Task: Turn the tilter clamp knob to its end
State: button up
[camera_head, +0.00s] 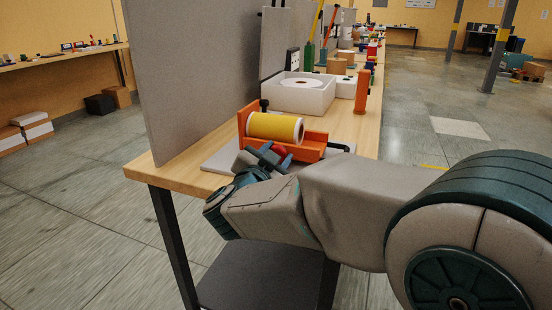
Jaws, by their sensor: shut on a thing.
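The tilter (308,146) is an orange cradle holding a yellow roll (275,127), and it stands on a grey base plate (221,158) near the table's front end. A red knob (281,153) shows at the cradle's near side, partly hidden by my gripper. My gripper (270,155) reaches in from the front, with its dark fingers at the red knob and shut on it. How far the knob is turned cannot be seen. A black handle (339,147) sticks out at the cradle's right side.
A tall grey panel (195,70) stands along the table's left side. Behind the tilter are a white box (312,98) with a white roll in it and an orange post (361,92). The wooden table (347,128) has some bare surface at right.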

dwell(0.4)
jog(key=o, duration=1)
jog(key=p+v, duration=0.2)
jog(key=v, duration=1.2)
jog(key=shift+w+p, duration=0.1)
jog(key=shift+p, duration=0.25)
